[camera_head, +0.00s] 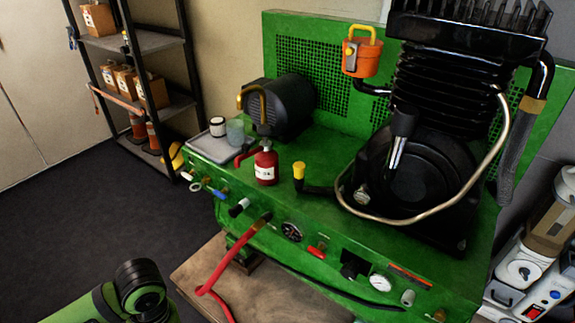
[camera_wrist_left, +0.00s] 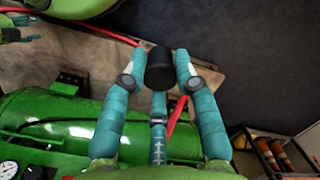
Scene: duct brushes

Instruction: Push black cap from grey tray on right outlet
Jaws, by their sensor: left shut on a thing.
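A black cap (camera_wrist_left: 160,68) is held between the teal fingertips of my left gripper (camera_wrist_left: 157,72) in the left wrist view. It is clear of other surfaces as far as I can see. In the head view only part of my left arm (camera_head: 130,292) shows at the bottom left; its gripper is out of that view. The grey tray (camera_head: 203,153) stands at the machine's left end. Several fittings line the green front panel, including a pale stub (camera_head: 407,297) at the right; I cannot tell which is the right outlet. Teal parts, perhaps my right gripper (camera_wrist_left: 18,30), show at the left wrist view's edge.
The tray bears a white jar (camera_head: 217,126) and a cup (camera_head: 235,132). A red extinguisher-like bottle (camera_head: 266,166) stands on the green machine (camera_head: 320,190). A red hose (camera_head: 222,268) hangs in front. A shelf (camera_head: 145,42) stands back left; the dark floor (camera_head: 80,215) is open.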

